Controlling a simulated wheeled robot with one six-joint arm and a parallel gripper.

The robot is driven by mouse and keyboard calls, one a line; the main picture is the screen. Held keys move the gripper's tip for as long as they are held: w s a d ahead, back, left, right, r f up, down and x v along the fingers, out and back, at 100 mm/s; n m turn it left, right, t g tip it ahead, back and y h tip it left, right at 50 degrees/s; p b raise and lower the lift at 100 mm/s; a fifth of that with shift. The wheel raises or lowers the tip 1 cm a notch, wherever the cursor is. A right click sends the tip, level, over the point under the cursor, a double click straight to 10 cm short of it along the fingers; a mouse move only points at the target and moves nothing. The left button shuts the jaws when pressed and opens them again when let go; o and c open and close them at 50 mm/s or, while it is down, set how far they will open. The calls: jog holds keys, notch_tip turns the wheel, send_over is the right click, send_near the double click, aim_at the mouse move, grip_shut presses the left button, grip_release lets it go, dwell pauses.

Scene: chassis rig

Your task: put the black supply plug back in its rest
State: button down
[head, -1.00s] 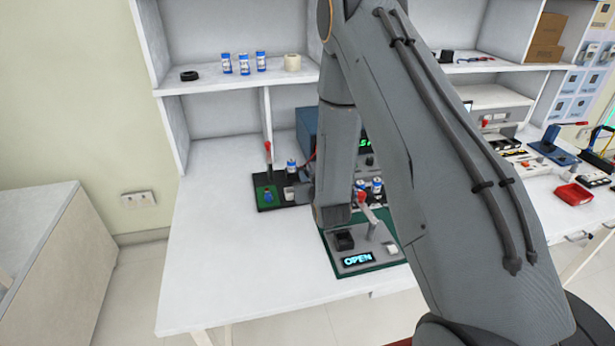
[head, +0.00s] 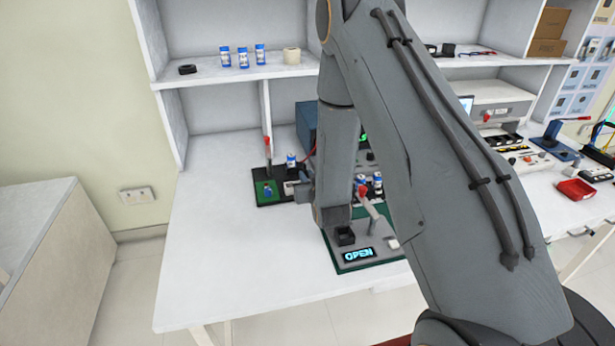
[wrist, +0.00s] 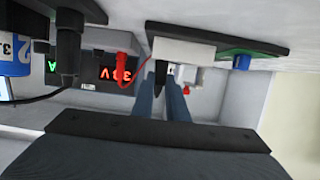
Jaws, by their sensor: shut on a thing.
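My gripper (wrist: 160,97) points at a white block (wrist: 183,50) in the wrist view, where the bench appears at the top. The fingers are shut on a dark tapered piece, which looks like the black supply plug (wrist: 160,77). The plug meets the block's edge in the picture; I cannot tell whether it is seated in it. In the head view the block (head: 291,188) stands on a black board with a green pad (head: 266,191). There my gripper (head: 303,187) is beside the block, partly hidden by my arm, and the plug cannot be made out.
A grey fixture reading OPEN (head: 358,254), with a red-tipped lever (head: 364,192), stands close by. A red-handled lever (head: 267,145) rises behind the green pad. In the wrist view a red plug with its wire (wrist: 123,68) and a black post (wrist: 68,45) are near. The bench front left is clear.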

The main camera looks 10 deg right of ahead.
jog(key=shift+f, duration=0.45)
jog(key=c, duration=1.7)
grip_release()
jog(key=shift+o, duration=0.2)
jog(key=shift+s, duration=0.1)
jog(key=b+v, duration=0.2)
jog(key=v, duration=0.5)
jog(key=shift+s+r, duration=0.2)
jog(key=shift+s, duration=0.1)
jog(key=shift+r, duration=0.1)
jog(key=s+r+g, duration=0.4)
jog(key=s+g, duration=0.3)
jog(key=s, duration=0.6)
jog(key=s+r+g, duration=0.4)
jog(key=s+g, duration=0.3)
jog(key=s, duration=0.6)
jog(key=shift+r, duration=0.4)
